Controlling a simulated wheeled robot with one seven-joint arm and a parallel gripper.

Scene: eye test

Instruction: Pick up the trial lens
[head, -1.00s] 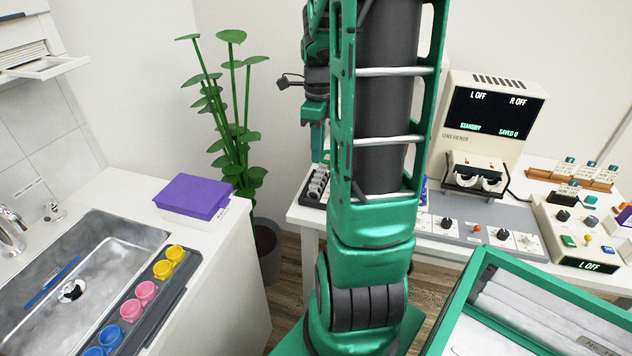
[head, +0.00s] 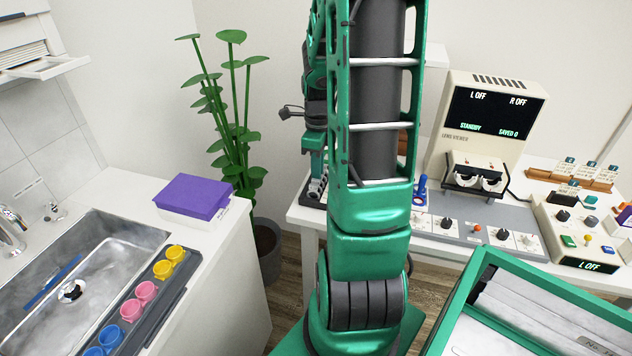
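I cannot pick out a trial lens for certain. A dark rack (head: 306,203) at the left end of the white table holds small pale round pieces (head: 317,186), too small to tell what they are. My arm stands upright in the middle of the head view and hides part of the table. My gripper (head: 314,170) shows only in part, left of the arm, pointing down just over or at the rack. Its fingertips are too small and covered to tell whether they are open or hold anything, or whether they touch the rack.
A lens viewer (head: 497,115) reads L OFF, R OFF, STANDBY. Control panels (head: 565,225) and wooden racks (head: 547,176) stand to its right, a blue-handled item (head: 421,188) to its left. A sink (head: 115,245), coloured cups (head: 163,269), purple-lidded box (head: 195,196) and plant (head: 236,110) are left.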

